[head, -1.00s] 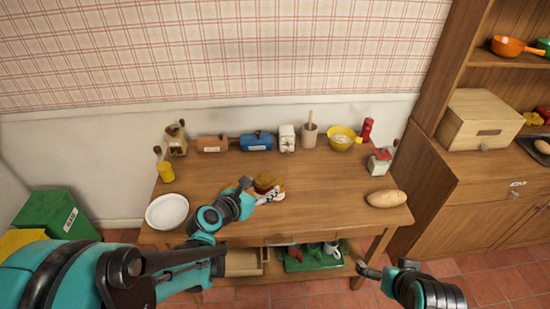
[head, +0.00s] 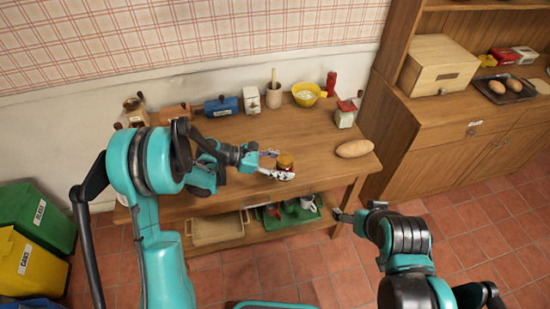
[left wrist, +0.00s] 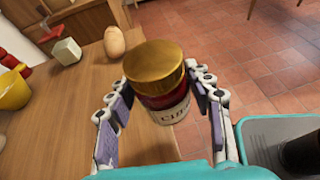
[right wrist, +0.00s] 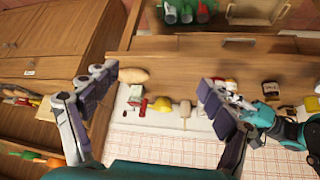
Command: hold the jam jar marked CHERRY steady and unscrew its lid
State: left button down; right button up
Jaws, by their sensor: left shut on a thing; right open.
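The jam jar (head: 285,163) has a gold lid (left wrist: 154,64), dark red contents and a pale label (left wrist: 172,114) on which only the first letters show, seemingly "CH". My left gripper (head: 277,173) is shut around the jar's sides, with a finger on each side in the left wrist view. The jar is upright or nearly so, by the table's front edge; I cannot tell whether its base touches the wood. The lid is on the jar and clear of the fingers. My right gripper (right wrist: 157,82) is open and empty, beyond the table's front right corner.
The wooden table (head: 240,129) has a bread loaf (head: 354,149) at its right. A yellow bowl (head: 306,94), a blue canister (head: 221,106) and several other items line its back. A lower shelf holds a green tray (head: 290,216). A cabinet (head: 480,115) stands at right.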

jog(key=w+a+r+m, duration=0.1)
jog(key=w+a+r+m+g, duration=0.1)
jog(key=w+r, duration=0.1)
jog(key=w+a+r+m, duration=0.1)
jog(key=w+m, duration=0.1)
jog(key=shift+a+r+g, duration=0.1)
jog(key=shift+r+g, duration=0.05)
jog(key=shift+g, duration=0.15)
jog(key=shift+c, duration=0.7)
jog(key=m+g, duration=0.5)
jog(key=m, duration=1)
send_over(283, 159)
jog(key=shift+w+f, duration=0.15)
jog(key=shift+f, duration=0.05)
notch_tip(283, 159, down, 8)
jog(key=shift+r, duration=0.2)
jog(key=c, duration=1.2)
jog(key=shift+n, duration=0.3)
